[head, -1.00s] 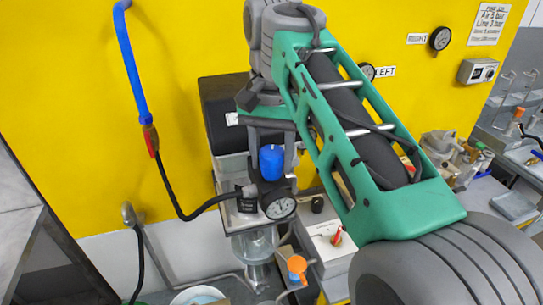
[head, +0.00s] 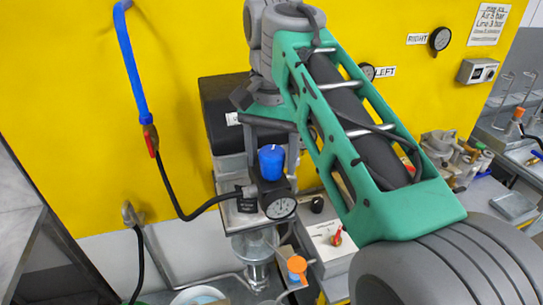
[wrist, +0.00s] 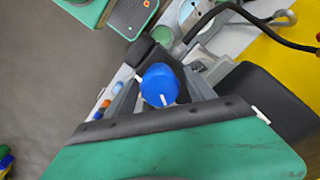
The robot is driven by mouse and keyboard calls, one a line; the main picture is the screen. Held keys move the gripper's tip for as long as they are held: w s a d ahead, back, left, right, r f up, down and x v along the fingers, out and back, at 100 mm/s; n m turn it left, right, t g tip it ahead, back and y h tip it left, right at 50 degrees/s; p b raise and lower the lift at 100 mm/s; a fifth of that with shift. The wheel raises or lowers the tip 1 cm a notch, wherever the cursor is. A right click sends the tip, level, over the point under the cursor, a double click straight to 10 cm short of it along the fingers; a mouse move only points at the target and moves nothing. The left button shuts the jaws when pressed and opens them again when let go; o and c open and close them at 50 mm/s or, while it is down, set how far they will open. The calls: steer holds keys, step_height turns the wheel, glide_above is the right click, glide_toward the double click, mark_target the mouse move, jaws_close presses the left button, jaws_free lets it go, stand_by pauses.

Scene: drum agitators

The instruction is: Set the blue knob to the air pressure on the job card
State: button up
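The blue knob (head: 271,161) stands upright on a dark regulator body. A white mark shows on the knob (wrist: 160,86) in the wrist view. A round pressure gauge (head: 281,208) with a white face sits just below it; its reading is too small to tell. My gripper (head: 272,157) points down with one finger on each side of the knob. In the wrist view my gripper (wrist: 160,92) has its fingers spread around the knob, with narrow gaps seeming to show. The job card (head: 490,22) on the yellow wall lists air and line pressures in bar; the digits are blurred.
A blue pipe with a red-handled valve (head: 151,140) feeds a black hose into the regulator. An orange knob (head: 297,265) is below right. Dials labelled RIGHT (head: 440,39) and LEFT (head: 367,72) are on the wall. A black box (head: 222,110) stands behind my gripper.

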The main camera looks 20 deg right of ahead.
mark_target(271, 152)
steer(key=shift+o, duration=0.2)
step_height(271, 152, up, 8)
steer(key=shift+f, duration=0.1)
stand_by(0.3)
